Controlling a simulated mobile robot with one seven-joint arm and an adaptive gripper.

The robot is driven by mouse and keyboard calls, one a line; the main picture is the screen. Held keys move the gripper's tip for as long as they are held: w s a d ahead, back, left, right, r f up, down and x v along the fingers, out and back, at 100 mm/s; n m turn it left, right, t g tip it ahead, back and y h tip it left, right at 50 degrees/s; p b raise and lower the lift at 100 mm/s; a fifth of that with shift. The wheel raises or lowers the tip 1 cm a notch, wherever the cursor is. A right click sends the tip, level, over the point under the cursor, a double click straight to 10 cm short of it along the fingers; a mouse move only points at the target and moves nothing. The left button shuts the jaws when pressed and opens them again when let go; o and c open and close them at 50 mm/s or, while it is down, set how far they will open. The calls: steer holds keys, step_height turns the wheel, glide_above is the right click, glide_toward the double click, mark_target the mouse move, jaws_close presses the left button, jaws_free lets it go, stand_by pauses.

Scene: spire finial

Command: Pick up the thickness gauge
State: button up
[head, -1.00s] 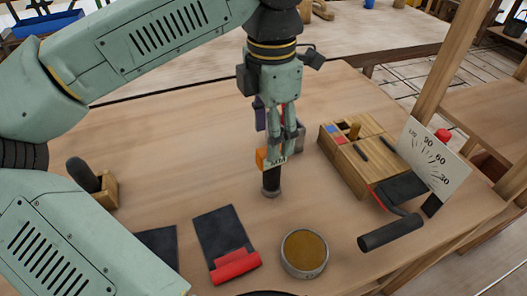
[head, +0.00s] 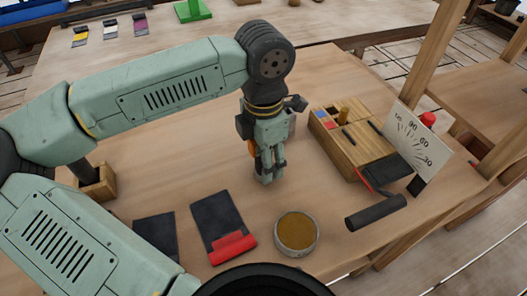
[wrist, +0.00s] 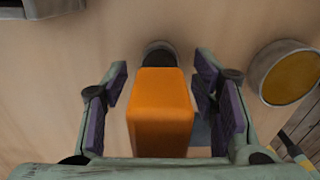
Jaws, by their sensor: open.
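An orange block with a dark round end, which I take to be the thickness gauge, lies between my fingers in the wrist view (wrist: 160,105). In the head view only a sliver of its orange side shows (head: 251,147) behind my gripper (head: 267,172). In the wrist view my gripper (wrist: 162,100) is open, with one purple-padded finger on each side of the orange block. The dark round end (wrist: 159,52) sticks out beyond the block. I cannot tell how high the fingers are along it.
A round tin of brown stuff (head: 297,233) stands in front, also at the wrist view's right (wrist: 288,72). A wooden box (head: 352,146) and a numbered dial plate (head: 416,146) stand right. A black roller (head: 376,212) and a dark pad with a red roll (head: 222,225) lie nearby.

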jaws_close()
stand_by(0.6)
